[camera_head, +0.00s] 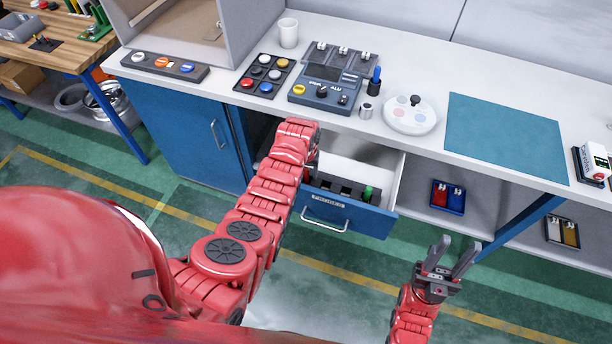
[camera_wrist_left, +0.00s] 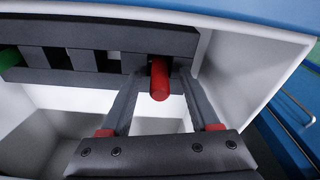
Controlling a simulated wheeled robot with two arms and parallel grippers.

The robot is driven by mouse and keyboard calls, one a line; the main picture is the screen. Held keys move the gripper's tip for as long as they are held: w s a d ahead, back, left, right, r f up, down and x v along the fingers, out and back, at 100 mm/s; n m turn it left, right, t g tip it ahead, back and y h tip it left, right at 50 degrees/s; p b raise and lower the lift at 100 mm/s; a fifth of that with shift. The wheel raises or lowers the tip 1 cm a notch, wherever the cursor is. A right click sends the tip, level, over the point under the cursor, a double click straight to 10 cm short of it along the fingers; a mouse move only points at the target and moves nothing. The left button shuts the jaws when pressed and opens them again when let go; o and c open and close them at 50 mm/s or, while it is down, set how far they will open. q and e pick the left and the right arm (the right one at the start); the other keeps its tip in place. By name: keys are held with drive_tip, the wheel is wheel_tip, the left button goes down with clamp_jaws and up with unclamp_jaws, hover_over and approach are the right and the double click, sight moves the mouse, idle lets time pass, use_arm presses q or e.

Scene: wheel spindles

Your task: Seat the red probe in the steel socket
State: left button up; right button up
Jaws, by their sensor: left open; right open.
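The red probe (camera_wrist_left: 159,80) stands in a slot of the dark rack (camera_wrist_left: 95,45) inside the open drawer, seen in the left wrist view. My left gripper (camera_wrist_left: 160,88) is open, with one finger on each side of the probe; I cannot tell whether either finger touches it. In the head view my left arm hides this gripper and the red probe. The steel socket (camera_head: 366,110) is a small grey cylinder on the white worktop. My right gripper (camera_head: 456,256) is open and empty, in front of the cabinet at the lower right.
A green probe (camera_head: 368,192) stands in the same rack. The open drawer (camera_head: 346,217) juts out from the bench. A blue probe (camera_head: 374,82) stands behind the socket, between a control box (camera_head: 322,97) and a white round dish (camera_head: 411,121). A teal mat (camera_head: 508,136) lies flat to the right.

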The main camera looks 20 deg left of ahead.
use_arm(q)
drive_tip(key=shift+w+f, duration=0.1)
drive_tip(key=shift+f, duration=0.35)
drive_tip(key=shift+c, duration=0.4)
clamp_jaws()
